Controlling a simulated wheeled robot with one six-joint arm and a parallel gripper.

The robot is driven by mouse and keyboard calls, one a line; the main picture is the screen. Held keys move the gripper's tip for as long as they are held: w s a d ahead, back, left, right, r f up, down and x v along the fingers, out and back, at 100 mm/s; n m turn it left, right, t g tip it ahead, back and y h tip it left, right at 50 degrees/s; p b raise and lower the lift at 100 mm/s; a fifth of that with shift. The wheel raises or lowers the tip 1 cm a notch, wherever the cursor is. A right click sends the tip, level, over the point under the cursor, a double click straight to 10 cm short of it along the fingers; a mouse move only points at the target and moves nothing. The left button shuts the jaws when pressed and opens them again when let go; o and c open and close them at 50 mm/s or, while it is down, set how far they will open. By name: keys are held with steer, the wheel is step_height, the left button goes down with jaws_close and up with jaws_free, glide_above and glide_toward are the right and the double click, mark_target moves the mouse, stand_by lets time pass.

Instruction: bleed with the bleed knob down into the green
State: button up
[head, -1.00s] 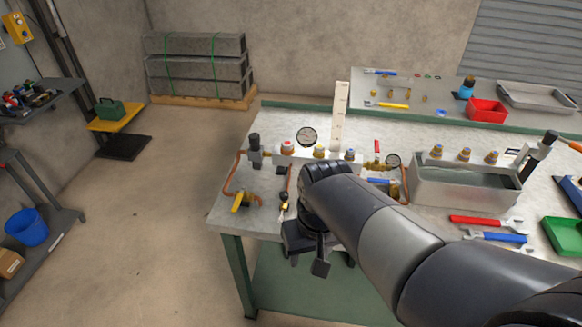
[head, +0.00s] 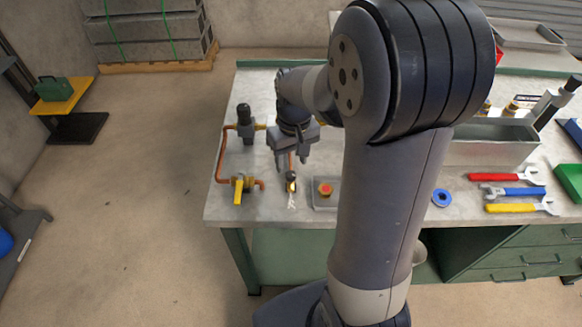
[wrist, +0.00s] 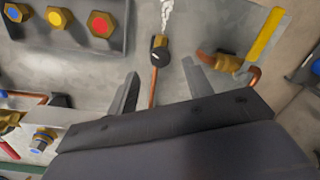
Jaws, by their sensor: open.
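The bleed knob (head: 291,176), small and black with a brass body, stands on a copper pipe near the bench's front edge. It also shows in the wrist view (wrist: 159,52), with a white wisp coming off its far side. My gripper (head: 290,160) is open and empty, pointing down just behind and above the knob. In the wrist view my gripper's fingers (wrist: 160,72) are spread, one on each side of the line to the knob, and do not appear to touch it. The gauge with the green is hidden behind my arm, so its reading cannot be seen.
A yellow-handled valve (head: 241,184) sits close left of the knob, and a black regulator (head: 245,118) stands behind it. A tray (wrist: 70,30) of coloured hex fittings lies on the other side. Wrenches (head: 514,191) lie at the right. The bench front edge is near.

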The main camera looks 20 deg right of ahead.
mark_target(291, 174)
steer(key=shift+a+f, duration=0.1)
steer(key=shift+f, duration=1.9)
steer(key=shift+c, duration=0.3)
steer(key=c, duration=0.9)
